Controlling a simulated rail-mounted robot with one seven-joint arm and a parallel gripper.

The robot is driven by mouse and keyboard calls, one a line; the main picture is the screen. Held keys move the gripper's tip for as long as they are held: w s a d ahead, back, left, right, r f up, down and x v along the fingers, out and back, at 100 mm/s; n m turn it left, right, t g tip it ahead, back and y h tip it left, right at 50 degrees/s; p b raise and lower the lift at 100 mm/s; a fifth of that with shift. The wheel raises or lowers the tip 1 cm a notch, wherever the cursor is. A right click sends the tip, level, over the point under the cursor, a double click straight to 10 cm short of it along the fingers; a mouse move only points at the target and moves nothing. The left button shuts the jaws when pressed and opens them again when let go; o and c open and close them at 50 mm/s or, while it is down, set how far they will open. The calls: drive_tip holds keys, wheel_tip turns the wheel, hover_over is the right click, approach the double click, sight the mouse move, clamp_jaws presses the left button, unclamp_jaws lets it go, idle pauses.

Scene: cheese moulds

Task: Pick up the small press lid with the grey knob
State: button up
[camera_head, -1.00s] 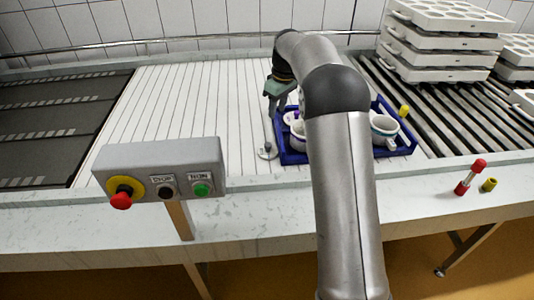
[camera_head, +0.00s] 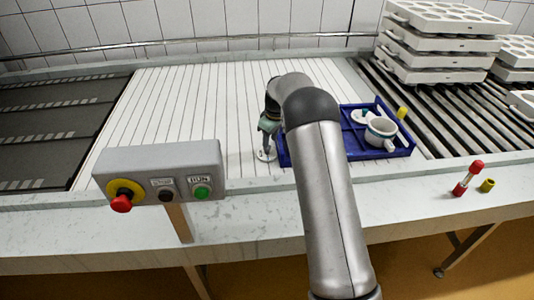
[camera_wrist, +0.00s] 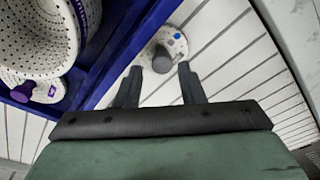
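The small press lid with the grey knob (camera_head: 264,157) lies on the white slatted surface, just left of the blue crate. In the wrist view this lid (camera_wrist: 177,42) is a white perforated disc with a blue spot, and its grey knob (camera_wrist: 162,61) stands upright. My gripper (camera_head: 267,141) is above the lid in the head view. In the wrist view my gripper (camera_wrist: 160,74) is open, its two dark fingers apart, with the knob showing between and just beyond the tips. No contact is visible.
The blue crate (camera_wrist: 118,42) is close beside the lid. It holds a white perforated mould (camera_wrist: 40,35), a lid with a purple knob (camera_wrist: 24,91), a white cup-like mould (camera_head: 381,134) and another small lid (camera_head: 361,117). A control box (camera_head: 150,165) stands at the front.

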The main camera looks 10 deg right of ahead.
sight(267, 151)
drive_tip(key=f, duration=0.3)
drive_tip(key=a+f, duration=0.1)
drive_tip(key=shift+w+f+p, duration=0.15)
drive_tip(key=shift+w+p, duration=0.15)
drive_tip(key=shift+w, duration=0.05)
clamp_jaws()
